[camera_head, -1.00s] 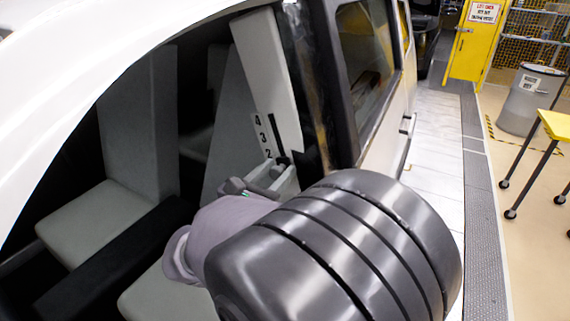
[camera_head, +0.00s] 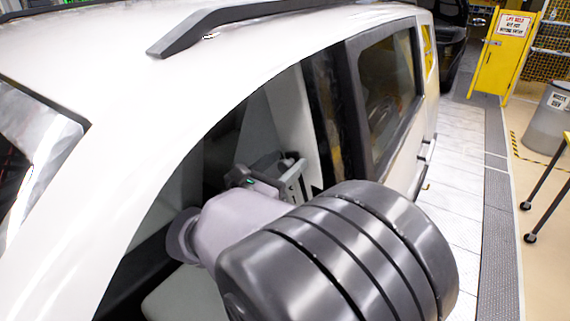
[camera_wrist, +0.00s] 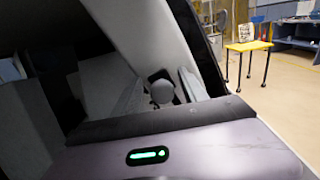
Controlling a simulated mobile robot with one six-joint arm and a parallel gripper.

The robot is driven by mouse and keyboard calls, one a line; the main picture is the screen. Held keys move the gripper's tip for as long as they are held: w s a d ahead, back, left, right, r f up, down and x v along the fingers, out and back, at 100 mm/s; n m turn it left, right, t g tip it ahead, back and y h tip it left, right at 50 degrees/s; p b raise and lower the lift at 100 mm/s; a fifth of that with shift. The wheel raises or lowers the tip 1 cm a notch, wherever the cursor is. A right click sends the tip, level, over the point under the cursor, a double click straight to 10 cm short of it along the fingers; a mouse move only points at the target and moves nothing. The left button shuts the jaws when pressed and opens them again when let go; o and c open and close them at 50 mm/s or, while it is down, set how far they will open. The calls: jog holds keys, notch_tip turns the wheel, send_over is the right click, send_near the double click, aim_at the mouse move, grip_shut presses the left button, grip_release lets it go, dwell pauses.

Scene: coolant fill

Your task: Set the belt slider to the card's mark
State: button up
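The belt pillar (camera_head: 287,117) is a pale grey post inside the white car's door opening. In the wrist view the grey knob (camera_wrist: 162,91) sits between two pale fingers of my gripper (camera_wrist: 160,95). The fingers look apart, with gaps beside the knob; contact cannot be told. A number strip (camera_head: 294,188) shows in part just below my gripper, too small to read surely. I cannot make out the card's mark.
The white car roof (camera_head: 210,90) and its door frame edge arch close over my arm. A dark door pillar (camera_head: 328,110) stands right of the belt pillar. A yellow table (camera_wrist: 249,46) bearing a pale sheet (camera_wrist: 247,32) stands beyond. The walkway outside is clear.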

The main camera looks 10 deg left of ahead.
notch_tip(320, 180, up, 4)
jog(key=shift+r+p, duration=0.1)
jog(key=shift+p, duration=0.8)
jog(key=s+d+p, duration=0.1)
jog(key=s+d, duration=0.2)
jog(key=s, duration=0.4)
jog(key=s+d, duration=0.4)
jog(key=s, duration=0.3)
jog(key=shift+d+r+p, duration=0.25)
jog(key=shift+r+p, duration=0.1)
